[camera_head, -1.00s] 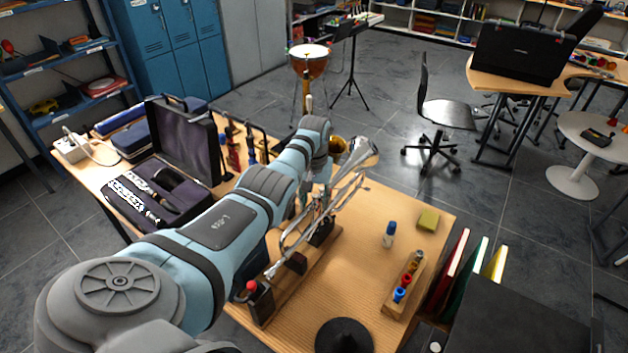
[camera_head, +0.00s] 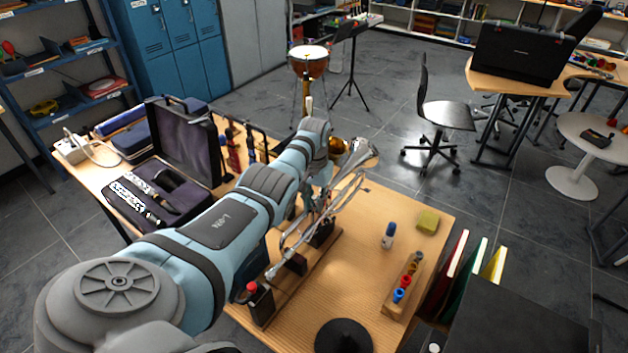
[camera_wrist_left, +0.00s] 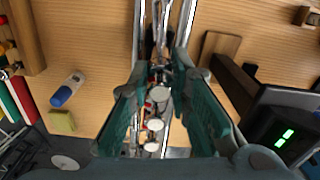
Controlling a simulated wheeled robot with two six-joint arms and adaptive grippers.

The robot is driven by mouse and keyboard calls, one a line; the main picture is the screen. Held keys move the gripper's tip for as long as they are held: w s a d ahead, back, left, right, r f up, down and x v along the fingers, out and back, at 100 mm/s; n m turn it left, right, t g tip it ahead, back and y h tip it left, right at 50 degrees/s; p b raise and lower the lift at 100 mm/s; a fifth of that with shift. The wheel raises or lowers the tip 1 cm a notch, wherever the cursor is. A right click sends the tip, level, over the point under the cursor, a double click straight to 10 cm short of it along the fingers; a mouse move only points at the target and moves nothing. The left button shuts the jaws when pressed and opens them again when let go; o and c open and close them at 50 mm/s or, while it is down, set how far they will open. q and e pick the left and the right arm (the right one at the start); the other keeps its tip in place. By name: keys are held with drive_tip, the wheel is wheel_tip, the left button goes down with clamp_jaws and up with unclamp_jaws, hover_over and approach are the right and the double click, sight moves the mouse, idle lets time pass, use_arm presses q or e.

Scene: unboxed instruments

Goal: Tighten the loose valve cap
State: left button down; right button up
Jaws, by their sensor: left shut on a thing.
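A silver trumpet (camera_head: 362,153) rests on a wooden stand on the table, its bell toward the back right. In the left wrist view its tubes (camera_wrist_left: 186,22) run up the picture, and round pale valve tops (camera_wrist_left: 155,125) line up between the fingers. My left gripper (camera_wrist_left: 160,70) reaches down over the valves, a green finger on each side, and is shut on a valve cap near the fingertips. The fingers partly hide that cap, and I cannot see how it sits on its thread. In the head view my left arm covers most of the gripper and valves. My right gripper is out of view.
An open instrument case (camera_head: 182,145) lies at the left. Bare tabletop lies between trumpet and bottle.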

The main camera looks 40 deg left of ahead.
use_arm(q)
drive_tip(key=shift+m, duration=1.5)
drive_tip(key=c, duration=1.5)
unclamp_jaws()
wheel_tip(320, 180, up, 12)
drive_tip(key=shift+r, duration=0.1)
drive_tip(key=shift+a, duration=0.15)
